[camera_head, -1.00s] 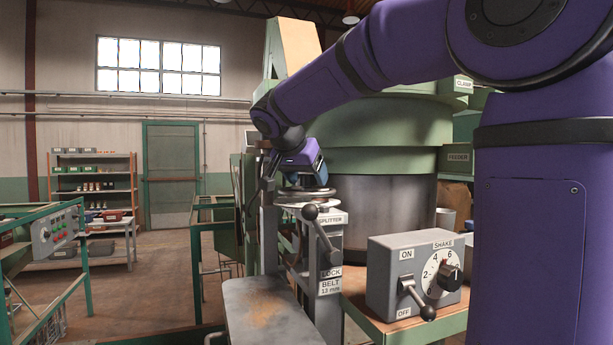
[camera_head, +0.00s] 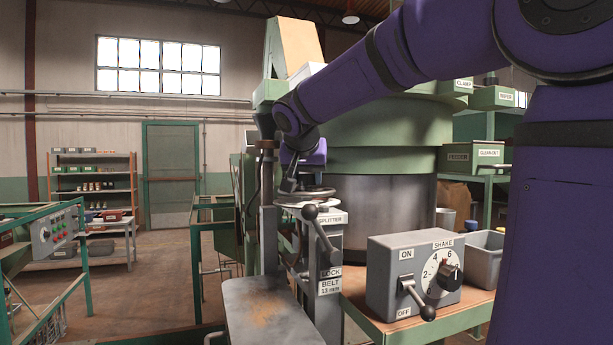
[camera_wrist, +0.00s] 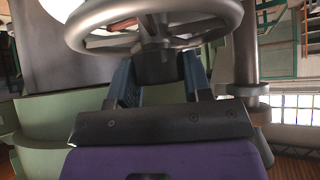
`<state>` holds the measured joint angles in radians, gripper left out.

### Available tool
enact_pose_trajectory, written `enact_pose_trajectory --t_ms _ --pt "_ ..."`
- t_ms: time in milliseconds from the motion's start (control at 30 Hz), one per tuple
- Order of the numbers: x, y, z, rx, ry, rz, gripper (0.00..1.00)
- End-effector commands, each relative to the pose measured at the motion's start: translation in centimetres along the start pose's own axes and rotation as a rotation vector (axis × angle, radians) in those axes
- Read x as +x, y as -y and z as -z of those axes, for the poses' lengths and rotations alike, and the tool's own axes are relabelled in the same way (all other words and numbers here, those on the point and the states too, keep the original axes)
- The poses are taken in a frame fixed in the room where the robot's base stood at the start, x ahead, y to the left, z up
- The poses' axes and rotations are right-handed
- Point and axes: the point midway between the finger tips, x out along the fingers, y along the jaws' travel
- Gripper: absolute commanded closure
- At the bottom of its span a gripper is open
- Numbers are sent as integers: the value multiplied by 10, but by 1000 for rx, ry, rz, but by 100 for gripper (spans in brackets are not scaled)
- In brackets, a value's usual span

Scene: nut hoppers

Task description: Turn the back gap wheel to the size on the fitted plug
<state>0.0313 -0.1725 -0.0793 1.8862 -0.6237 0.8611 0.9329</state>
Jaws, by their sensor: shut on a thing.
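The gap wheel, a grey spoked handwheel (camera_head: 305,194), sits on top of the splitter stand (camera_head: 329,240). It fills the top of the wrist view (camera_wrist: 205,22). My gripper (camera_head: 297,184) is over the wheel, and in the wrist view its two fingers (camera_wrist: 157,72) reach up to the wheel's hub and are shut on it. The size marks on the wheel and the fitted plug cannot be made out.
A grey SHAKE box (camera_head: 413,275) with a switch and dial is at the right front. A large green and steel hopper drum (camera_head: 380,205) is behind.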

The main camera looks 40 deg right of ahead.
Motion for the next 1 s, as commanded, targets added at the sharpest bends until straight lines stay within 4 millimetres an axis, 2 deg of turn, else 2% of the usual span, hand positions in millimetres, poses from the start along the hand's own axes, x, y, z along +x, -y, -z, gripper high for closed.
enact_pose_trajectory --t_ms 467,500,600,867,1000 --pt "0 0 0 -39 -3 40 78" --pt "0 0 0 -39 -3 39 48" --pt "0 0 0 -39 -3 39 29" --pt "-1 0 0 -38 -2 39 29" --pt "-10 0 1 -38 -4 40 29"
